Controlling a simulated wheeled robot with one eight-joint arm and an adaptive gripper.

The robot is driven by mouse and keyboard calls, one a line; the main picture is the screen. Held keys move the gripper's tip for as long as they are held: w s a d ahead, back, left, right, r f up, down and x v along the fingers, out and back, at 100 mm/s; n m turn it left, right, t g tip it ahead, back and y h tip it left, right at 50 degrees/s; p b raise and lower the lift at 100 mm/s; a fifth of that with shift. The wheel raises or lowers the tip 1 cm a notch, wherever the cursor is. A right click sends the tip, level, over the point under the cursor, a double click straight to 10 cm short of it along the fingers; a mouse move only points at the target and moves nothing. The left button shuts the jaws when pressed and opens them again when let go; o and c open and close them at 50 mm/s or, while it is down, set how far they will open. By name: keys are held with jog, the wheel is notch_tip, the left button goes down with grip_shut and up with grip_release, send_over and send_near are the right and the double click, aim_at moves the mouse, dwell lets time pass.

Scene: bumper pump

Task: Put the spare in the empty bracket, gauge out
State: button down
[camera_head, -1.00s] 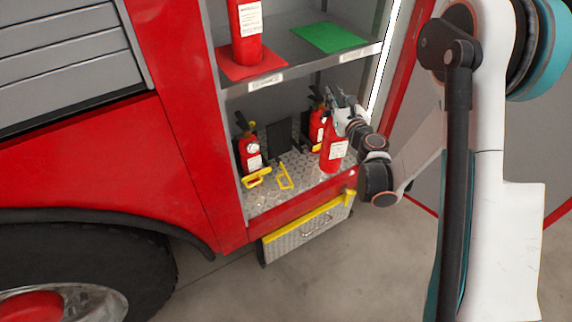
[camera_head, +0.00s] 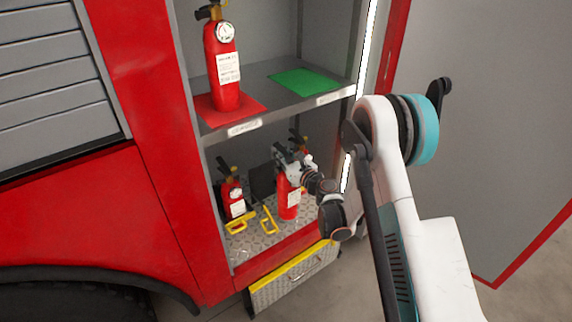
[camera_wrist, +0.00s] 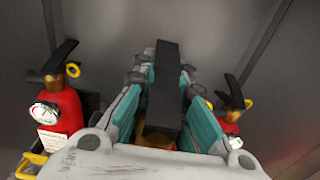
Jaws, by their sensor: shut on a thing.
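My gripper (camera_head: 292,160) is shut on the head of a red extinguisher (camera_head: 289,196) with a white label, held roughly upright in the lower compartment. In the wrist view its black lever (camera_wrist: 163,85) lies between my teal finger pads (camera_wrist: 172,108); its gauge is hidden. The left extinguisher (camera_head: 232,200) stands in its bracket, and its gauge shows in the wrist view (camera_wrist: 46,113). The right extinguisher (camera_head: 306,157) is partly behind my gripper. Between them is the empty bracket, with a dark back plate (camera_head: 262,180) and an open yellow strap (camera_head: 268,219).
Above, another extinguisher (camera_head: 222,65) stands on a red mat (camera_head: 202,110), gauge facing out. A green mat (camera_head: 306,82) beside it is bare. The shelf edge (camera_head: 290,112) runs above my gripper. A yellow-edged step (camera_head: 290,275) projects below the compartment.

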jog(key=f+b+x, duration=0.2)
jog(key=b+x, duration=0.1)
jog(key=x, duration=1)
jog(key=shift+b, duration=0.4)
jog(key=shift+w, duration=0.1)
notch_tip(320, 180, down, 5)
jog(key=b, duration=0.3)
jog(key=shift+w+a, duration=0.15)
jog(key=shift+r, duration=0.1)
jog(key=c, duration=1.6)
grip_release()
